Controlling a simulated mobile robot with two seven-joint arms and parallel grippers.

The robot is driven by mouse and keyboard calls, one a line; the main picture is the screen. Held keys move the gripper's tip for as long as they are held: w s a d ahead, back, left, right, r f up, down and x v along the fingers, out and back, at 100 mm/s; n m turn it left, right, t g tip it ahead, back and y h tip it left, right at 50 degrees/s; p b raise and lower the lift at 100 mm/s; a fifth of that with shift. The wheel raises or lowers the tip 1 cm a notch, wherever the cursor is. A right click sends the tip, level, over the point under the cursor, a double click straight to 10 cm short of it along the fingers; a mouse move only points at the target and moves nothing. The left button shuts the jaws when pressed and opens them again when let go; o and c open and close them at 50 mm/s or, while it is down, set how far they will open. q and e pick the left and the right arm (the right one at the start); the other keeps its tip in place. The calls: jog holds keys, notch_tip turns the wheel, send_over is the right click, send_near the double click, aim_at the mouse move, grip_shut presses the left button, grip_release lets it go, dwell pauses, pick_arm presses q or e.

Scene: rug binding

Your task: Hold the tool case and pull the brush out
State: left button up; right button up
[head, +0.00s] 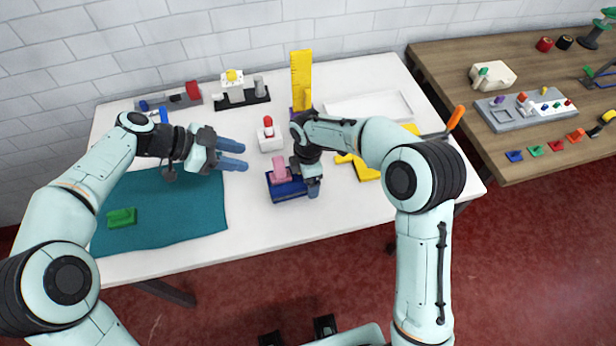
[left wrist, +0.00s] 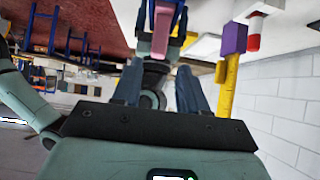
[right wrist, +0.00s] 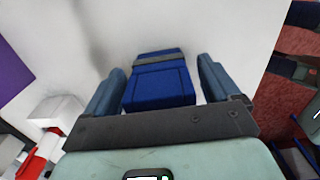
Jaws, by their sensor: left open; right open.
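The blue tool case (head: 290,190) stands on the white table near its middle. A pink block-like piece (head: 280,169), apparently the brush handle, sticks up out of it. My left gripper (head: 236,156) is open and empty, left of the case and apart from it. In the left wrist view the pink piece (left wrist: 163,30) and the blue case lie ahead, beyond the open fingers (left wrist: 160,85). My right gripper (head: 311,184) is open at the case's right side. In the right wrist view the case (right wrist: 160,88) shows between the spread fingers; the pink piece is not seen there.
A white block with a red knob (head: 269,136) stands behind the case, and a yellow ruler-like upright (head: 301,80) farther back. A yellow piece (head: 365,172) lies right. A teal mat (head: 180,215) with a green block (head: 122,217) covers the left front. Table front centre is clear.

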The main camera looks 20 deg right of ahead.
jog(key=shift+f, duration=0.3)
jog(key=c, duration=1.3)
pick_arm(q)
jog(key=shift+o, duration=1.4)
jog(key=y, duration=0.6)
send_near(277, 160)
jog(key=shift+n, duration=0.3)
jog(key=x, duration=1)
jog(key=shift+d+f, duration=0.15)
jog(key=shift+f, duration=0.2)
jog(key=shift+c, duration=0.3)
